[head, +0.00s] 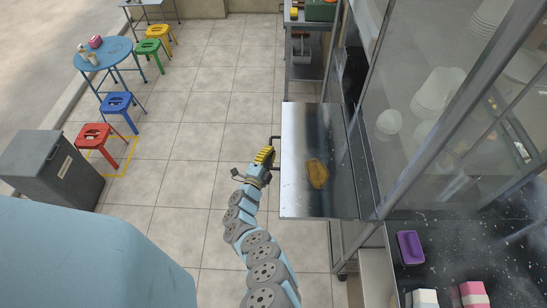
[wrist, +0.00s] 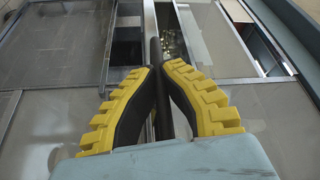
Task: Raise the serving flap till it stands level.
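The serving flap (head: 297,195) is a shiny steel panel along the left side of the counter in the head view. It reaches out broadly from the counter edge and looks near level, but its exact tilt is hard to judge from above. A dark bar handle (head: 276,168) runs along its outer left edge. My gripper (head: 266,156), with yellow ribbed fingers, is at this handle. In the wrist view, the fingers (wrist: 158,75) close from both sides on the dark handle bar (wrist: 153,45). The gripper hides part of the handle.
Stools, a blue table (head: 105,52) and a grey bin (head: 50,165) stand left. The tiled floor (head: 200,135) between is clear.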

